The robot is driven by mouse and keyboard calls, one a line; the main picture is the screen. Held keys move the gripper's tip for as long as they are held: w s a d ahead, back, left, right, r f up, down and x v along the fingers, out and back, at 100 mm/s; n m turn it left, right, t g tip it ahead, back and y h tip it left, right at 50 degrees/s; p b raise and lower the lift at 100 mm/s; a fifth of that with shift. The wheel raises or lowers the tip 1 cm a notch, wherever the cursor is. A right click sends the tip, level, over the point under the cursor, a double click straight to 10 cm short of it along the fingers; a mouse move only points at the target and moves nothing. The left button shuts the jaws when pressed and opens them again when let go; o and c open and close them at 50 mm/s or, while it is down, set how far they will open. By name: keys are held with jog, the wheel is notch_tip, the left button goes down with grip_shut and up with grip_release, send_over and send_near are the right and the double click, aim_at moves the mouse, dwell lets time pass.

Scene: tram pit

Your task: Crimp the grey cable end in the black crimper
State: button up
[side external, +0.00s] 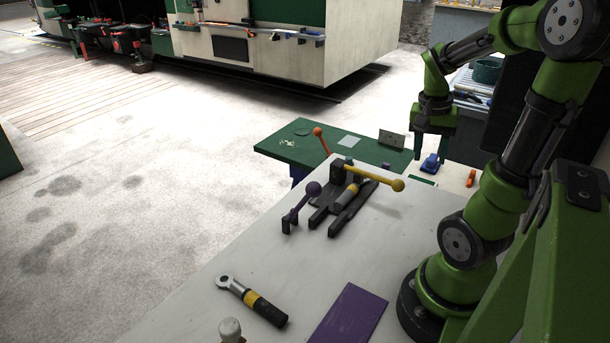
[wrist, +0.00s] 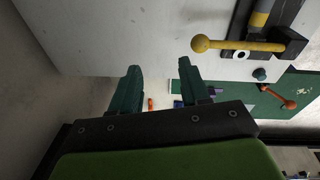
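The black crimper (side external: 344,215), a dark frame with a yellow-knobbed lever (side external: 380,182), stands on the pale bench. A grey cylinder (side external: 345,201) with a yellow band lies between its rails; I cannot tell whether this is the grey cable end. In the wrist view, the yellow lever (wrist: 240,45) and part of the black frame (wrist: 288,42) show at upper right. My gripper (side external: 433,155) is open, fingers pointing down, behind and right of the crimper, apart from it. The wrist view shows nothing between its fingertips (wrist: 158,68).
A blue item (side external: 430,164) is close below my gripper, with an orange one (side external: 471,178) to its right. A purple-knobbed lever (side external: 299,205) and an orange-knobbed lever (side external: 322,140) flank the crimper. A ratchet tool (side external: 252,301) and purple mat (side external: 349,315) lie in front.

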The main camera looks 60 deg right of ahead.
aim_at(400, 180)
jog(key=shift+o, duration=1.2)
jog(key=w+d+m, duration=0.1)
jog(key=m, duration=0.1)
jog(key=w+d+r+m+y, duration=0.1)
jog(key=d+m, duration=0.1)
jog(key=m, duration=0.1)
jog(key=d+m, duration=0.2)
jog(key=m, duration=0.1)
jog(key=shift+w+r+g+y, duration=0.15)
jog(key=shift+w+g+y, duration=0.15)
jog(key=shift+w, duration=0.1)
jog(key=w+d+r+m+t+y, duration=0.1)
jog(key=w+d+r+m+y, duration=0.2)
jog(key=m, duration=0.5)
jog(key=shift+m+h, duration=0.6)
jog(key=shift+m, duration=0.2)
jog(key=a+f, duration=0.1)
jog(key=f, duration=0.4)
jog(key=a+f, duration=0.2)
jog(key=f, duration=0.4)
jog(key=a+f, duration=0.2)
jog(key=f, duration=0.3)
jog(key=shift+w+f, duration=0.2)
jog(key=shift+f, duration=0.1)
grip_shut()
